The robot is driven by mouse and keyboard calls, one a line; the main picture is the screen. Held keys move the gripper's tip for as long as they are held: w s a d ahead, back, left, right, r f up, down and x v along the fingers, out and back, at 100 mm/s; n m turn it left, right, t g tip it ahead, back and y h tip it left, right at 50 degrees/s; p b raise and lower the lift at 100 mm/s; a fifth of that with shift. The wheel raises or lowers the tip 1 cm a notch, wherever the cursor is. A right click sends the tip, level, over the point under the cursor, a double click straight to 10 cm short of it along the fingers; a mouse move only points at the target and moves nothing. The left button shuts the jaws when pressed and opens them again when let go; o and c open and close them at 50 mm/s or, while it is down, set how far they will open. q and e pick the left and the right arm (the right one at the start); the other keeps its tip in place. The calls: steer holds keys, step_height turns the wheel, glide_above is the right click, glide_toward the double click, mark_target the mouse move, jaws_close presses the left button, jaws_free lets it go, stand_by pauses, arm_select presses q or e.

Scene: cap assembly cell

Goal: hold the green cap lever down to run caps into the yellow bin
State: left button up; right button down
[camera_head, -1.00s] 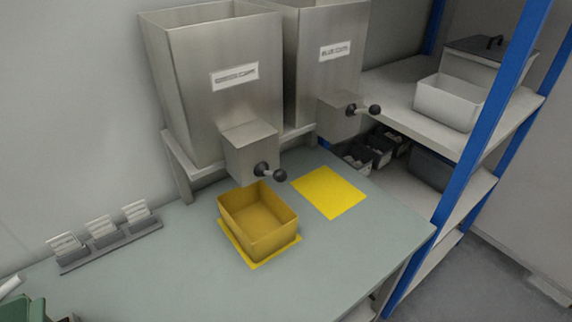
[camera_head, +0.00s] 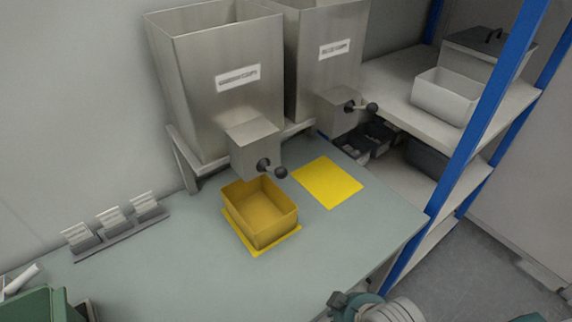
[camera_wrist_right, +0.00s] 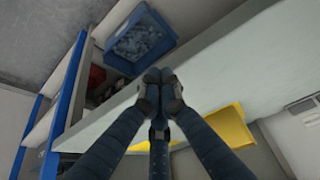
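The left steel hopper (camera_head: 215,110) bears a label that seems to read green caps. Its lever (camera_head: 281,173) with a black ball knob sticks out from the spout box (camera_head: 254,148). The open yellow bin (camera_head: 272,232) stands upright on the bench below and in front of that spout, and no caps show in it. My right gripper (camera_wrist_right: 158,76) has its fingertips together with nothing seen between them. Part of my right arm's end shows at the bottom edge of the head view, well in front of the bin and lever. My left gripper is in neither view.
The second hopper (camera_head: 323,80) has its own lever (camera_head: 371,109), with an empty yellow mat (camera_head: 328,183) below. A blue-posted shelf (camera_head: 470,150) stands right. Label stands (camera_head: 114,224) and a green crate (camera_head: 38,306) are left. The wrist view shows a blue bin (camera_wrist_right: 122,62) of small pieces.

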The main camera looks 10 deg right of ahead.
steer(key=w+a+r+t, duration=0.1)
steer(key=w, duration=0.1)
steer(key=w+a+r+t+y, duration=0.1)
steer(key=w+r, duration=0.1)
steer(key=w, duration=0.1)
steer(key=w+a+r+t+y, duration=0.1)
steer(key=w+a+r+t, duration=0.1)
steer(key=w, duration=0.1)
steer(key=shift+w+r+n, duration=0.1)
steer(key=shift+w+n, duration=0.1)
steer(key=shift+n, duration=0.1)
steer(key=w+r+m+t+y, duration=0.1)
steer(key=r+t, duration=0.5)
steer(key=r, duration=0.6)
steer(key=w+r+m+t+y, duration=0.1)
steer(key=w+r+t, duration=0.3)
steer(key=r, duration=0.7)
steer(key=shift+w+r+t+y, duration=0.15)
steer(key=shift+r+t+y, duration=0.3)
steer(key=shift+t, duration=0.75)
